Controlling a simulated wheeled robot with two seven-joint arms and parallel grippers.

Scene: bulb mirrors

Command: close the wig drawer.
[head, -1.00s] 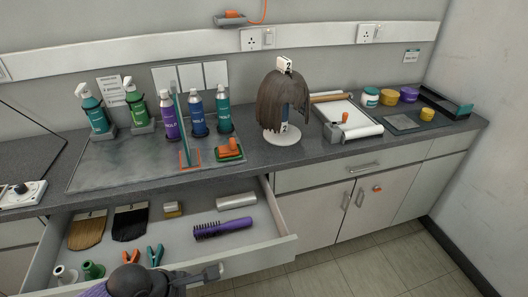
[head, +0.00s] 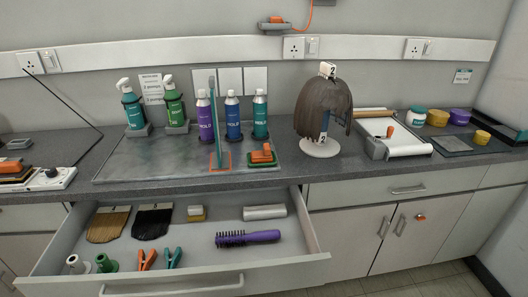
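The drawer (head: 292,263) below the counter is pulled open. Its front panel with a long bar handle (head: 172,287) runs along the bottom of the head view. A brown wig (head: 318,108) sits on a stand on the counter above, not in the drawer. Neither of my grippers shows in this view.
Several spray bottles (head: 205,118) stand on a grey mat (head: 125,172) on the counter. A closed drawer (head: 405,190) and closed cupboard doors (head: 400,240) are to the right. The floor (head: 420,283) at the lower right is clear.

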